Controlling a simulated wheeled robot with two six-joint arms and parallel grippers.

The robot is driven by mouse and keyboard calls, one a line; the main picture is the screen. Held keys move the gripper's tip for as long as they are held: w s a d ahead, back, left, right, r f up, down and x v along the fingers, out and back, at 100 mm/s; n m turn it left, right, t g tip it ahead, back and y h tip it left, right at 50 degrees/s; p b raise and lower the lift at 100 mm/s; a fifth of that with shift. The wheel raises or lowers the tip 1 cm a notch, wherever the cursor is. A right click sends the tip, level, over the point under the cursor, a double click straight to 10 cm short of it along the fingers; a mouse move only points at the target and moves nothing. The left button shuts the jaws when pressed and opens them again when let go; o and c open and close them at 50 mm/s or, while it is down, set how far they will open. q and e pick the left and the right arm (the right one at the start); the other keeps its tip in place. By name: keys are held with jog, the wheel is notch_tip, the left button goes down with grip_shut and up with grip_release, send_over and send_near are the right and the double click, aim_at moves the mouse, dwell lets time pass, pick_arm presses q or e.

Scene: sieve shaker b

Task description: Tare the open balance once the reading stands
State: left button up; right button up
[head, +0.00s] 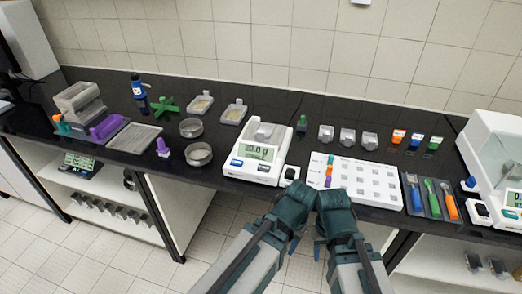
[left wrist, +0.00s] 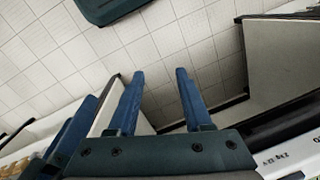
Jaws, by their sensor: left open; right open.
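The open balance (head: 281,147) is white and stands on the black bench in the head view. Its display (head: 258,152) appears to read 20.0 g. A small pale vessel (head: 264,132) sits on its pan. Its front has a blue key (head: 236,162) and a dark key (head: 264,168). My right gripper (head: 320,249) is in front of the bench edge, right of the balance, empty as far as I see. My left gripper is beside it, its fingers mostly hidden in the head view. In the left wrist view the left gripper (left wrist: 160,74) is open and empty over floor tiles.
A white tray of samples (head: 357,181) lies right of the balance, with colored brushes (head: 431,198) beyond it. A second, enclosed balance (head: 492,150) stands far right. Sieves (head: 199,154) and a purple-handled tool (head: 162,148) lie left. Shelves are below the bench.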

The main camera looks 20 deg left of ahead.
pick_arm(q)
jog(key=shift+c, duration=0.2)
grip_shut()
dwell(1.6)
